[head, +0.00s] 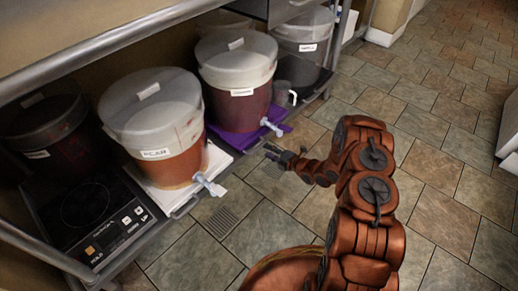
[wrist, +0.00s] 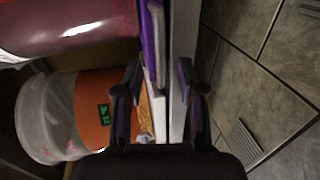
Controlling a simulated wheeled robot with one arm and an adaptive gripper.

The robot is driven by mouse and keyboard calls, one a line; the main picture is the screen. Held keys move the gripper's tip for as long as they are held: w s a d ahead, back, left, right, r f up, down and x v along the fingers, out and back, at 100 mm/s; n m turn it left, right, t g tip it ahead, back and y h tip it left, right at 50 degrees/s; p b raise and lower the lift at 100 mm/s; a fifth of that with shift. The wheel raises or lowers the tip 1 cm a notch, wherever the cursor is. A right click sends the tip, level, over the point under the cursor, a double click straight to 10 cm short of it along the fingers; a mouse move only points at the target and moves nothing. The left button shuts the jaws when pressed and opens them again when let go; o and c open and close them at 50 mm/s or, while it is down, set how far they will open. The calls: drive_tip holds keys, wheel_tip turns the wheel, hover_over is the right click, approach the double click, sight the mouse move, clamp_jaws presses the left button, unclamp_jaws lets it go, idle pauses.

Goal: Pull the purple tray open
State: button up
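The purple tray (head: 226,139) lies on the shelf under a dark red bucket (head: 238,82) with a pale lid. Its front part sticks out past the bucket, under a pale tap (head: 272,128). In the wrist view the tray shows as a narrow purple edge (wrist: 154,45) along the shelf's grey front rail. My gripper (head: 278,156) is just in front of the shelf, close to the tray's front. In the wrist view my gripper (wrist: 160,88) is open, with its fingers apart and the purple edge lined up between them. Whether a finger touches the tray, I cannot tell.
An orange bucket (head: 158,125) on a white tray (head: 183,190) stands left of the purple tray, its tap sticking forward. A hotplate (head: 85,210) is farther left. The tiled floor (head: 440,120) is clear.

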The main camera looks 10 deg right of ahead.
sight(259, 146)
drive_tip(key=shift+b+x, duration=0.8)
drive_tip(key=shift+x, duration=2.2)
drive_tip(key=shift+c, duration=0.3)
clamp_jaws()
